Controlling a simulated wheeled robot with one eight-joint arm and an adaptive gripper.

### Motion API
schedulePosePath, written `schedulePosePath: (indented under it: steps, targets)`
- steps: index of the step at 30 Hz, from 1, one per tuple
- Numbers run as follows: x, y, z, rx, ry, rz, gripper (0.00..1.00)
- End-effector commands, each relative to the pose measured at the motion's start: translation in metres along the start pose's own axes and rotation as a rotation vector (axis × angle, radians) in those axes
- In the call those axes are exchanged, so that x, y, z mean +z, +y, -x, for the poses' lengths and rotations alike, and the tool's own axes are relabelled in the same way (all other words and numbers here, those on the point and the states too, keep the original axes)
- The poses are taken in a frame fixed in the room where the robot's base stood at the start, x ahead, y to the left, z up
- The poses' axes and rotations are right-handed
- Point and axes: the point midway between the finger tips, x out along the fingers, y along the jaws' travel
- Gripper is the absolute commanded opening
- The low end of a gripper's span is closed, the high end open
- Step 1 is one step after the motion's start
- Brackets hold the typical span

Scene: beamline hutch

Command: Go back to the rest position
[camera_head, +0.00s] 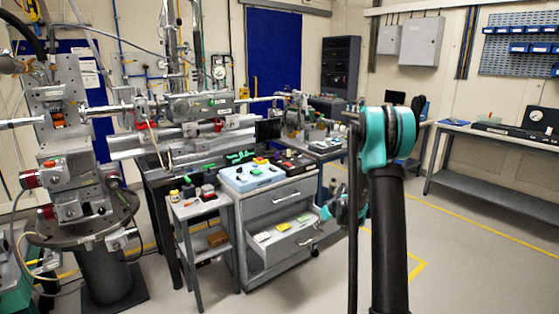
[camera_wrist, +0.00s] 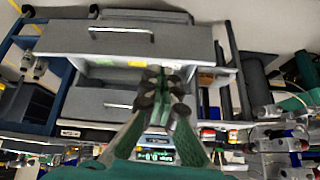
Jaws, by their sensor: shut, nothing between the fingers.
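My gripper (camera_wrist: 165,84) shows in the wrist view with its green fingers and dark pads brought together, and nothing is between them. Past the fingertips is a grey drawer cabinet (camera_wrist: 70,103), seen turned over in this view. In the head view, the teal elbow joint of my arm is at right of centre. Part of my wrist shows beside the black link, just right of the cabinet (camera_head: 240,225), and the fingers cannot be made out there.
A cabinet drawer (camera_head: 290,252) stands open with small items inside. The cabinet's blue top tray (camera_head: 235,182) holds several small objects. A small side table (camera_head: 180,212) is to its left, beside the beamline equipment (camera_head: 75,170). A workbench (camera_head: 485,138) lines the right wall. Floor (camera_head: 470,270) at right is clear.

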Motion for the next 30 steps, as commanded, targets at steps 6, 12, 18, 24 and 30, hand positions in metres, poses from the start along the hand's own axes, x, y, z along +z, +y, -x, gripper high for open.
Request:
schedulePosePath:
  steps: [6,12,18,24,30]
  targets:
    - [0.025,-0.041,0.070,0.036,-0.054,-0.072,0.00]
    - [0.061,-0.077,0.127,0.076,-0.100,-0.140,0.00]
    - [0.107,-0.112,0.175,0.122,-0.139,-0.210,0.00]
    - [0.163,-0.144,0.215,0.173,-0.173,-0.279,0.00]
    - [0.223,-0.171,0.243,0.229,-0.199,-0.344,0.00]
